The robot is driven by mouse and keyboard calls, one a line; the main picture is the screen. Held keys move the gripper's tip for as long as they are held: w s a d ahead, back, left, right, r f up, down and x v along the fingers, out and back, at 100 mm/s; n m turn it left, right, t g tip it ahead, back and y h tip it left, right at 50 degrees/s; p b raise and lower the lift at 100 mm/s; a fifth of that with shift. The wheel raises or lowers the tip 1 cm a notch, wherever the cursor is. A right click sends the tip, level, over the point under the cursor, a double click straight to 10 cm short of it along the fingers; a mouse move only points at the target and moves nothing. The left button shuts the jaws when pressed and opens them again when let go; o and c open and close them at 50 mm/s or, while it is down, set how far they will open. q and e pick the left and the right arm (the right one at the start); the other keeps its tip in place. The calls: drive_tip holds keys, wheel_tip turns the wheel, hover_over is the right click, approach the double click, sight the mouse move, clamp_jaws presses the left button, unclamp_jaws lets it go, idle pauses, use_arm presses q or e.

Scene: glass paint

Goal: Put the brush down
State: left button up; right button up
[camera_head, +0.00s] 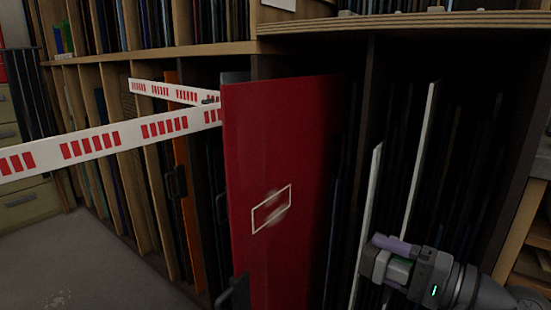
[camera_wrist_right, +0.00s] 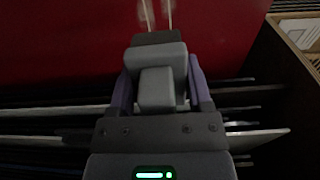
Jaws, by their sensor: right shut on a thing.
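My right gripper (camera_head: 380,257) is at the lower right of the head view, in front of the rack and to the right of the red panel. It is shut on a grey, blocky thing, which I take to be the brush (camera_wrist_right: 157,88). In the right wrist view the brush sits between the two purple fingers, its wide dark end (camera_wrist_right: 157,38) pointing away towards the red panel. The brush is off any surface. The red panel (camera_head: 285,150) stands upright, with a white outlined rectangle (camera_head: 271,209) and a pale smudge inside it. My left gripper is not in view.
A wooden rack (camera_head: 520,215) holds many upright panels, including white-edged ones (camera_head: 418,160) and an orange one (camera_head: 187,205). Red-and-white barrier strips (camera_head: 110,140) cross the left. Drawers (camera_head: 22,204) stand far left. The floor (camera_head: 75,262) at lower left is clear.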

drive_tip(key=d, duration=0.1)
drive_tip(key=d+h, duration=0.1)
drive_tip(key=d, duration=0.1)
drive_tip(key=shift+s+d+m+t, duration=0.1)
drive_tip(key=shift+d+m+t, duration=0.05)
drive_tip(key=shift+m+t, duration=0.2)
drive_tip(key=s+a+f+m+t+h, duration=0.3)
drive_tip(key=s+f+m+t+h, duration=0.3)
drive_tip(key=s+f+h, duration=0.6)
use_arm(q)
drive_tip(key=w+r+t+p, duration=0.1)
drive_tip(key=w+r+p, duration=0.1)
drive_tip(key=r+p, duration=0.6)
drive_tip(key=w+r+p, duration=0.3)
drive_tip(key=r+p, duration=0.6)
drive_tip(key=p, duration=0.1)
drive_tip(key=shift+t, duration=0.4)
use_arm(e)
wheel_tip(320, 180, up, 22)
drive_tip(key=s+a+m, duration=0.2)
drive_tip(key=m, duration=0.1)
drive_tip(key=shift+s+a+f+h, duration=0.25)
drive_tip(key=shift+s+h, duration=0.15)
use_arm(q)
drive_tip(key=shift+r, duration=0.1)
use_arm(e)
drive_tip(key=shift+w, duration=0.1)
